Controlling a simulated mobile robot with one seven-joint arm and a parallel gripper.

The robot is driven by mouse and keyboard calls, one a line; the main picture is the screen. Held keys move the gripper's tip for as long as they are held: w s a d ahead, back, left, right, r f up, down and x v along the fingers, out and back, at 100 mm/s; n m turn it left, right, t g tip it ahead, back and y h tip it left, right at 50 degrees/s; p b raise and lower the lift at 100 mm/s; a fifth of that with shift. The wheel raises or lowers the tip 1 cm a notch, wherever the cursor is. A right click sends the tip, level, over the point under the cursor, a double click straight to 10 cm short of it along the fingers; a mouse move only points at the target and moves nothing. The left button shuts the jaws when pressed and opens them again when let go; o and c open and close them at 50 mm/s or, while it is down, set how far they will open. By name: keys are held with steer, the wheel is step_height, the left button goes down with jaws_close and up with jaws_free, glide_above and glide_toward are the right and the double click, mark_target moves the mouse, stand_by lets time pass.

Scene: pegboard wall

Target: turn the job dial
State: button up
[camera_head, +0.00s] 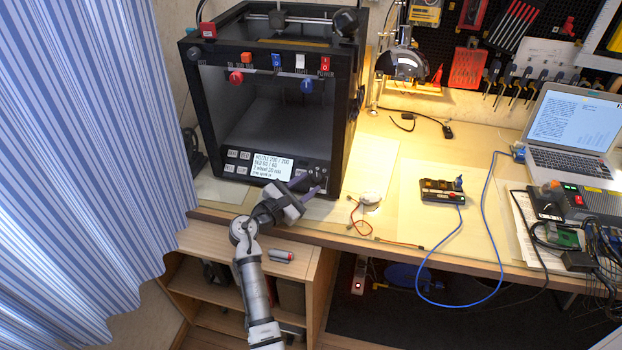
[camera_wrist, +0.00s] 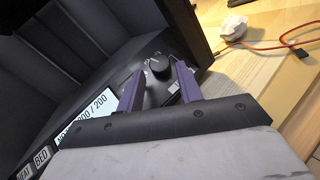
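The job dial (camera_wrist: 158,64) is a dark round knob with a light mark, on the front panel right of the lit screen (camera_wrist: 94,128) in the wrist view. My gripper (camera_wrist: 160,67) is open, with its two purple fingers reaching toward the panel and the dial showing between their tips. I cannot tell whether a finger touches it. In the head view my gripper (camera_head: 316,184) is at the lower right of the black 3D printer (camera_head: 346,120), beside the screen (camera_head: 271,166). The fingers largely hide the dial there.
Buttons (camera_head: 238,155) sit left of the screen, and colored switches (camera_head: 278,60) line the printer's top front. A white lump with a red wire (camera_head: 370,198) lies right of my gripper.

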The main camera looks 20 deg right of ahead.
mark_target(315, 177)
steer(key=shift+x, duration=1.1)
steer(key=c, duration=0.7)
steer(key=shift+m+g, duration=0.3)
steer(key=shift+m, duration=0.1)
steer(key=m+g, duration=0.3)
steer(key=m, duration=0.1)
steer(key=shift+w+a+r+g, duration=0.1)
steer(key=shift+w+r+g, duration=0.15)
steer(key=shift+w+g, duration=0.15)
steer(key=m+g, duration=0.1)
steer(key=m+g+y, duration=0.1)
steer(key=m+g, duration=0.1)
steer(key=m+g+y+p, duration=0.1)
steer(key=m, duration=0.1)
steer(key=shift+w+r, duration=0.2)
steer(key=shift+w, duration=0.05)
steer(key=shift+m+g, duration=0.3)
steer(key=shift+g, duration=0.1)
